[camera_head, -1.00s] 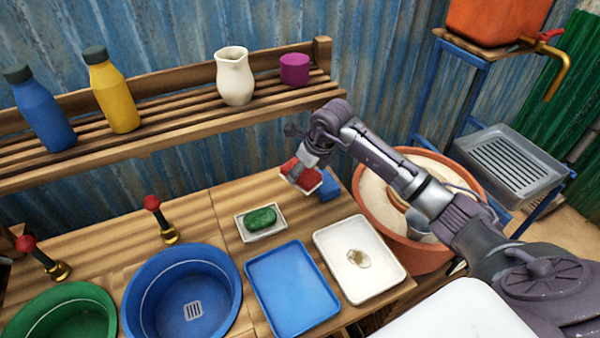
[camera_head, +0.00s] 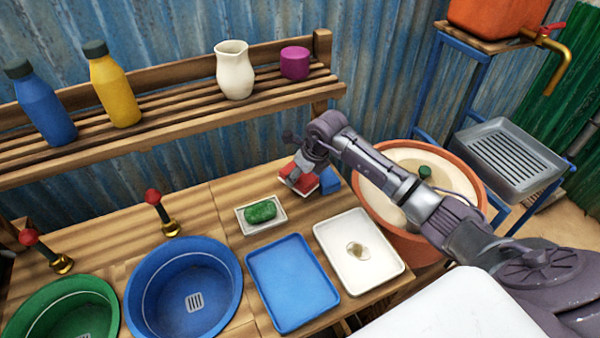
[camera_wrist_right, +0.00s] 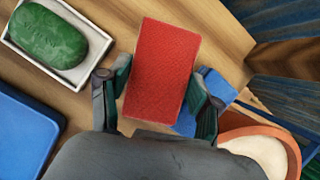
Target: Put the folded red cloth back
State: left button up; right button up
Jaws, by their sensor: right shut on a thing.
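The folded red cloth (camera_head: 301,178) is at the back right of the wooden counter, just left of a folded blue cloth (camera_head: 329,181). In the right wrist view the red cloth (camera_wrist_right: 161,72) lies between the two fingers of my right gripper (camera_wrist_right: 158,98), which is shut on it. The blue cloth (camera_wrist_right: 207,100) shows there beside and partly behind the right finger. The cloth is at or very near the counter top; I cannot tell whether it touches. My left gripper is not in view.
A green soap (camera_head: 261,211) in a white dish (camera_head: 247,226) stands left of the cloth. A blue tray (camera_head: 292,285) and a white tray (camera_head: 372,268) lie in front. A terracotta pot (camera_head: 470,170) stands right, under my arm. The shelf (camera_head: 180,118) with bottles and jug is behind.

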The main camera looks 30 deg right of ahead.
aim_at(308, 180)
jog(key=shift+f, duration=0.2)
jog(key=o, duration=1.1)
jog(key=shift+r, duration=0.15)
jog(key=shift+r+p, duration=0.4)
jog(key=b+v, duration=0.1)
jog(key=v, duration=0.6)
jog(key=shift+s+r, duration=0.1)
jog(key=shift+r, duration=0.25)
